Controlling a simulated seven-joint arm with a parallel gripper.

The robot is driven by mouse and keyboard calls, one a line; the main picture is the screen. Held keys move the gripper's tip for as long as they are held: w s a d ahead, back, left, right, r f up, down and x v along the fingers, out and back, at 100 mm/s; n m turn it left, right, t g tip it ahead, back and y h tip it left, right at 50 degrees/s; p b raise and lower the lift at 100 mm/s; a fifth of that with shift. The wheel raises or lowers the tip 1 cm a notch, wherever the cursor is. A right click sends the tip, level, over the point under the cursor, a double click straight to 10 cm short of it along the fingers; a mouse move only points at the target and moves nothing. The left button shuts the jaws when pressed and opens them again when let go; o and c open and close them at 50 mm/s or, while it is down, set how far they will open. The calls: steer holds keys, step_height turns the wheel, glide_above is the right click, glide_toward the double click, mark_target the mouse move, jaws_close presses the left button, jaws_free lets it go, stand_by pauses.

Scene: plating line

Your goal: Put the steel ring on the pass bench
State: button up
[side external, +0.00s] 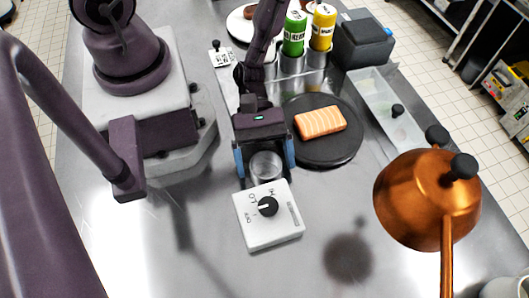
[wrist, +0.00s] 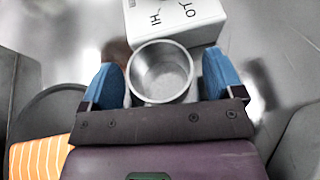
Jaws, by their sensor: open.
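The steel ring (side external: 265,167) is a short, open metal cylinder standing upright behind the white control box. In the wrist view the ring (wrist: 161,74) shows its rim and hollow inside. My gripper (side external: 265,158) is open, with one blue finger on each side of the ring. In the wrist view gaps show between the ring and both fingers of my gripper (wrist: 163,82). The pass bench (side external: 215,265) appears to be the grey steel worktop. The ring appears to stand on it, though its lower edge is partly hidden.
The white control box (side external: 248,236) with a black knob sits just in front of the ring. A black plate (side external: 335,153) with a salmon piece (side external: 320,122) is to the right. A copper pot (side external: 415,205) stands farther right. Bottles (side external: 294,34) stand behind. The front left worktop is clear.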

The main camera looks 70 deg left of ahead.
steer(key=v, duration=0.5)
steer(key=shift+w+r, duration=0.1)
steer(key=w+a+r+m+y, duration=0.1)
steer(key=a+r+m+y, duration=0.1)
steer(key=r+m, duration=0.4)
steer(key=a+r+m+y, duration=0.3)
steer(key=r+m+y, duration=0.2)
steer(key=r, duration=0.8)
steer(key=shift+w+a+r+m+y, duration=0.3)
steer(key=shift+w+m, duration=0.1)
steer(key=shift+m, duration=0.1)
steer(key=shift+o, duration=0.4)
steer(key=a+r+m+t+y, duration=0.4)
steer(key=a+r+t+y, duration=0.1)
steer(key=r, duration=0.7)
steer(key=shift+s+a+m+t+y, duration=0.35)
steer(key=shift+a+t, duration=0.35)
steer(key=shift+t, duration=0.4)
steer(key=shift+w+r, duration=0.1)
